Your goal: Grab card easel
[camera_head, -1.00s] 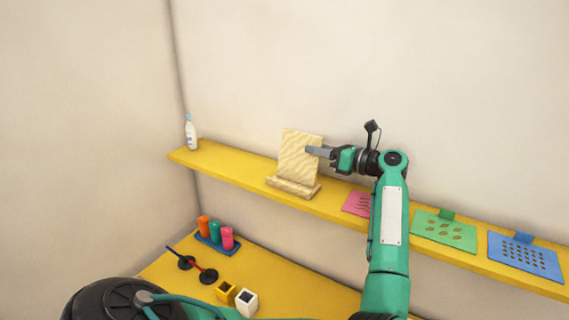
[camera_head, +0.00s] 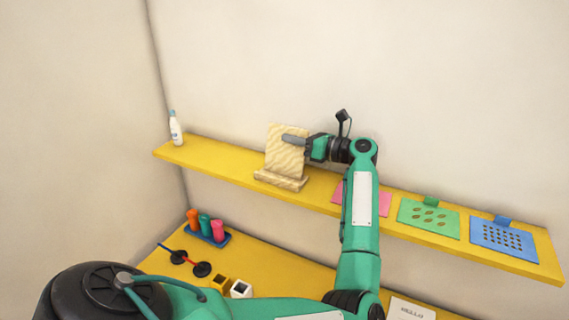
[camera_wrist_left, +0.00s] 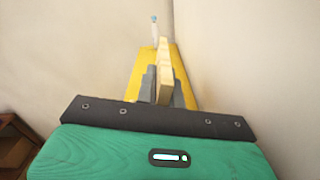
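The card easel (camera_head: 285,160), a pale wood-grained upright panel on a thick base, stands on the yellow shelf. My left gripper (camera_head: 292,139) reaches it from the right at the panel's upper part, with one grey finger in front of the panel. In the left wrist view, the panel (camera_wrist_left: 164,60) shows edge-on between the two grey fingers (camera_wrist_left: 164,90). Any gap between fingers and panel is too small to make out. The finger behind the panel is hidden in the head view. My right gripper is out of view.
The yellow shelf (camera_head: 225,167) also holds a white bottle (camera_head: 175,128) at its left end and pink (camera_head: 378,201), green (camera_head: 428,216) and blue (camera_head: 503,237) cards at right. The lower table holds colored stamps (camera_head: 205,226) and small blocks (camera_head: 240,289). The wall is close behind.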

